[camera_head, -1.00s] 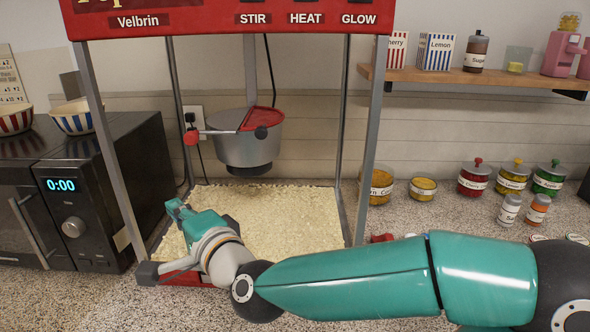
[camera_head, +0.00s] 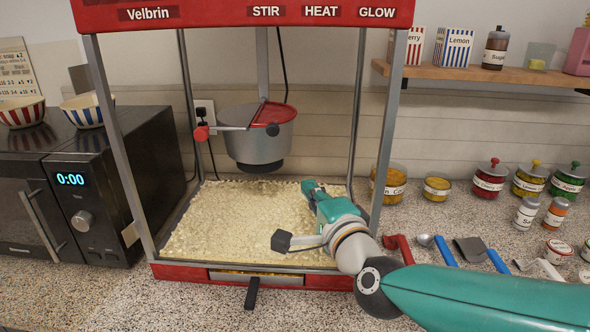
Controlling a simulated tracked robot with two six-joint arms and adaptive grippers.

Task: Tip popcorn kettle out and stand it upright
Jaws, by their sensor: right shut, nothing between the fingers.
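The popcorn kettle (camera_head: 262,138) is a silver pot with a partly red lid. It hangs upright under the red top of the popcorn machine (camera_head: 240,14). A handle with a red knob (camera_head: 201,132) sticks out on its left. Pale popcorn (camera_head: 225,222) covers the machine's floor. My right gripper (camera_head: 309,187) is over the right part of the popcorn, below and to the right of the kettle and apart from it. It is shut and holds nothing. My left gripper is not in view.
A black microwave (camera_head: 95,185) stands left of the machine. Metal posts (camera_head: 118,150) frame the machine's open front. Scoops and tools (camera_head: 470,250) lie on the counter at right, with jars (camera_head: 490,181) behind them. A shelf (camera_head: 480,76) is above. The counter's front left is clear.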

